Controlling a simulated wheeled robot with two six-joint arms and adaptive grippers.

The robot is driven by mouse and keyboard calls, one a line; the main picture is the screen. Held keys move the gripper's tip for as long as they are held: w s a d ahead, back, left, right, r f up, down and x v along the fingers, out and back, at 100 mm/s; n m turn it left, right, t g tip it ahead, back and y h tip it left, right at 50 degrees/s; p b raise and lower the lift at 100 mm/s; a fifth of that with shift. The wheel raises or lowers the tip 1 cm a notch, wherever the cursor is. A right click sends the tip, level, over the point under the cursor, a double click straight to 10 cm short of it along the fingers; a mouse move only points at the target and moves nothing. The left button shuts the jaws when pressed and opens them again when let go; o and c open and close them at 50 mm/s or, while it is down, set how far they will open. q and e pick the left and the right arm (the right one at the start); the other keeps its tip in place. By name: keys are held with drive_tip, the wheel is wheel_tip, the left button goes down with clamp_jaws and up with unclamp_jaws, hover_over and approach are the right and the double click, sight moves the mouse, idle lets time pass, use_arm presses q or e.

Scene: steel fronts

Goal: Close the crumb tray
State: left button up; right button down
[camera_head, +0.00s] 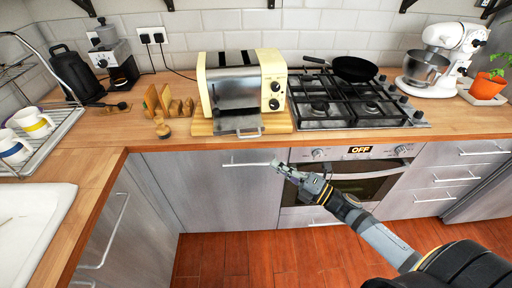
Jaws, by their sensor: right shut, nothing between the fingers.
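A cream and steel toaster (238,84) stands on a wooden board at the back of the counter. My right gripper (278,164) is shut and empty, in front of the cabinet fronts. It is below and to the right of the tray, apart from it in the picture. My left gripper is not in view.
A gas hob (348,100) with a black pan (355,68) is right of the toaster. Wooden pieces (168,104) stand on its left. An oven (358,178) and cabinet handles lie near my right gripper. Counter left of the toaster's board is partly clear.

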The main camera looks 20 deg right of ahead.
use_arm(q)
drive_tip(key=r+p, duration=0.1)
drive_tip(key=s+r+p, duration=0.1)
drive_tip(key=p, duration=0.1)
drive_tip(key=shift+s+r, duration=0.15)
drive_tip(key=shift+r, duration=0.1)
use_arm(e)
drive_tip(key=w+a+r, duration=0.1)
drive_tip(key=w+a, duration=0.2)
drive_tip(key=w, duration=0.6)
drive_tip(key=shift+w+a+r, duration=0.3)
drive_tip(key=shift+w, duration=0.1)
